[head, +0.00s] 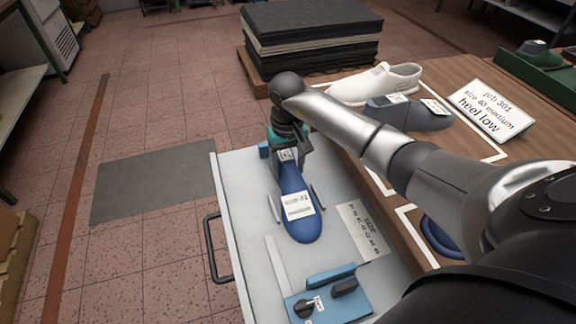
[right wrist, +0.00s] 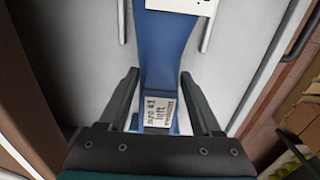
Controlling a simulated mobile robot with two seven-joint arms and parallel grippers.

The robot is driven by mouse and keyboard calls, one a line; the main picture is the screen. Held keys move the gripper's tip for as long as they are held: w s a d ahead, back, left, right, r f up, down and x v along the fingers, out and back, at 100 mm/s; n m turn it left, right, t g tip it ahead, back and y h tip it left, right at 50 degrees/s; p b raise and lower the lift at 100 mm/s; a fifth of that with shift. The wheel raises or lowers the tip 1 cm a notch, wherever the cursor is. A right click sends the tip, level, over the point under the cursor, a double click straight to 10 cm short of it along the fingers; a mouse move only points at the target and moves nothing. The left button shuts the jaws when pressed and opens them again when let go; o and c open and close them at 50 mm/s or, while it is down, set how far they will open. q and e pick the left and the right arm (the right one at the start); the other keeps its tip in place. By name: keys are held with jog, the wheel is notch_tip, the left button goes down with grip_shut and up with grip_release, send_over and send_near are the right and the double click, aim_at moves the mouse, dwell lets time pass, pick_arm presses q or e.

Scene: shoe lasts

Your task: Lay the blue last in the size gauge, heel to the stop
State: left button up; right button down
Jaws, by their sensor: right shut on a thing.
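The blue last (head: 299,228) lies along the pale tray, toe toward the front, with a white label on top. It sits between two thin light rails (head: 318,197) of the gauge. My right gripper (head: 288,158) is shut on its heel end from above. In the right wrist view the dark fingers (right wrist: 158,100) flank the last (right wrist: 163,62), whose heel label reads size 41 left. Teal parts (head: 264,150) show beside the heel; the gripper hides whether the heel touches a stop. My left gripper is not in view.
A printed card (head: 362,231) lies right of the last. On the wooden table are a white shoe (head: 376,84), a dark last (head: 408,113) and a job sign (head: 490,110). A black handle (head: 213,247) is at left.

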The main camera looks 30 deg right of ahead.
jog(key=shift+r, duration=0.1)
jog(key=shift+c, duration=2.2)
grip_release()
jog(key=o, duration=0.4)
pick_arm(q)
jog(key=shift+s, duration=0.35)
pick_arm(e)
jog(key=shift+o, duration=0.2)
